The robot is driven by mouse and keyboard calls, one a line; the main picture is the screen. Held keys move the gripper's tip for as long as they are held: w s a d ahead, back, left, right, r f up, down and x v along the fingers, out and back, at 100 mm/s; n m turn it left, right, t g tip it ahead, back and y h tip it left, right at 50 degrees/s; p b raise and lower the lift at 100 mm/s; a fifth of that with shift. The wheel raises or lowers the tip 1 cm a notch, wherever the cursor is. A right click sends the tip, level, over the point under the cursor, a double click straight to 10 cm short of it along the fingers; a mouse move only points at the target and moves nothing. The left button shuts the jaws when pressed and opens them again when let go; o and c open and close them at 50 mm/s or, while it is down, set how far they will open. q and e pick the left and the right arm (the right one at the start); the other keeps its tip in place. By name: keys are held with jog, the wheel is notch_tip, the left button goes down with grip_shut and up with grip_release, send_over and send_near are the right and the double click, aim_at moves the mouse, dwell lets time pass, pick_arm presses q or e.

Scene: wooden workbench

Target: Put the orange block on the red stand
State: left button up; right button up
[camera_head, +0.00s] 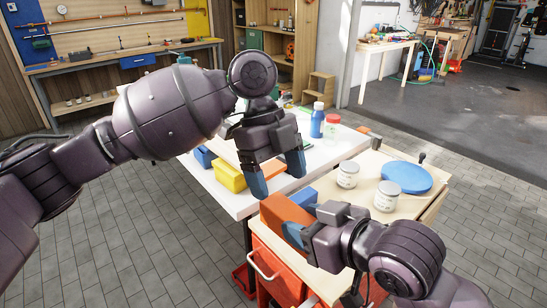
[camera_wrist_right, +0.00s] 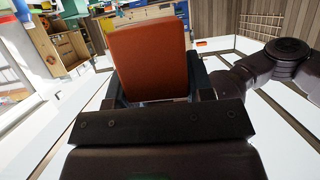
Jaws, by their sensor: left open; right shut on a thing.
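The orange block (camera_head: 283,213) is held in my right gripper (camera_head: 301,215), whose blue fingers are shut on it. The block is beside the left end of the wooden worktop, above the red cabinet. In the right wrist view the block (camera_wrist_right: 148,60) stands out between the fingers and fills the upper middle. My left gripper (camera_head: 277,175) is open and empty, pointing down over the white table, above and left of the block. I cannot clearly identify the red stand. A small orange-red item (camera_wrist_right: 202,43) shows behind the block in the wrist view, too small to name.
The white table (camera_head: 205,178) holds a yellow bin (camera_head: 229,177), a blue bottle (camera_head: 317,120) and a red-lidded jar (camera_head: 332,126). The wooden worktop on the red cabinet (camera_head: 278,268) holds two tins (camera_head: 347,175) and a blue disc (camera_head: 406,177).

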aim_at(286, 206)
pick_arm(q)
jog(key=x, duration=0.8)
jog(key=shift+f, duration=0.25)
jog(key=shift+c, duration=0.3)
jog(key=shift+d, duration=0.1)
jog(key=c, duration=0.9)
jog(key=shift+c, duration=0.6)
pick_arm(e)
jog(key=o, duration=1.1)
